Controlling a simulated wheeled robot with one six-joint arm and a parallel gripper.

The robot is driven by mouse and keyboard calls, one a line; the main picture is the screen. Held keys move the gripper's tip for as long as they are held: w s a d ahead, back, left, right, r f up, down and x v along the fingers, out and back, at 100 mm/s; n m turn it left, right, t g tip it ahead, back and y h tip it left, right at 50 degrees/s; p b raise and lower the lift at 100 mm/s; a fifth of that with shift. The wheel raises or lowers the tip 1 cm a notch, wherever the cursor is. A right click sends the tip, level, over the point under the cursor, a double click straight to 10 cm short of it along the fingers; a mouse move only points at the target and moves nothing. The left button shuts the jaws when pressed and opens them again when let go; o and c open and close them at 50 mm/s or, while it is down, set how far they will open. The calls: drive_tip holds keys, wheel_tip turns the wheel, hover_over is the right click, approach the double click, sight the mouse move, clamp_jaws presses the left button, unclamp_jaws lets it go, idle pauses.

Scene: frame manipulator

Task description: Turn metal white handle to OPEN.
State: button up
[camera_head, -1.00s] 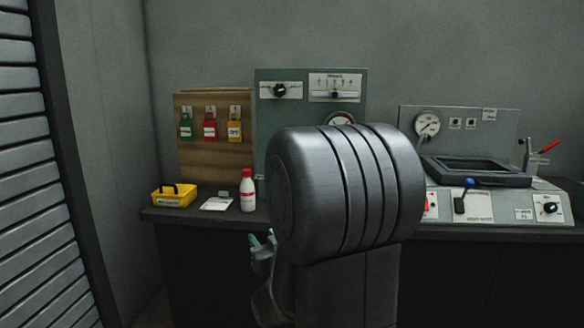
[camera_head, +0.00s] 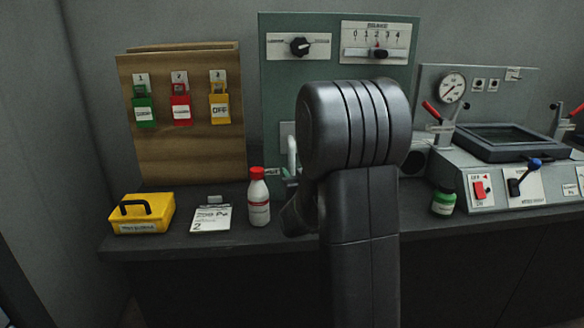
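A white handle (camera_head: 292,152) shows low on the green panel (camera_head: 275,90), just left of my arm. It looks upright, and a pale plate is partly visible behind it. My arm hides the panel to its right, and any OPEN marking is not visible. My gripper (camera_head: 290,180) is mostly hidden behind my arm, with only a small greenish part showing just below the handle. I cannot tell whether it touches the handle or whether its fingers are open.
A white bottle with a red cap (camera_head: 258,197), a card (camera_head: 211,219) and a yellow box (camera_head: 142,214) stand on the dark bench (camera_head: 180,245). A green jar (camera_head: 444,203) and a grey machine (camera_head: 515,185) are at right. A wooden board (camera_head: 190,148) holds coloured padlocks.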

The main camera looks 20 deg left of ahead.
drive_tip(key=shift+x, duration=1.3)
clamp_jaws()
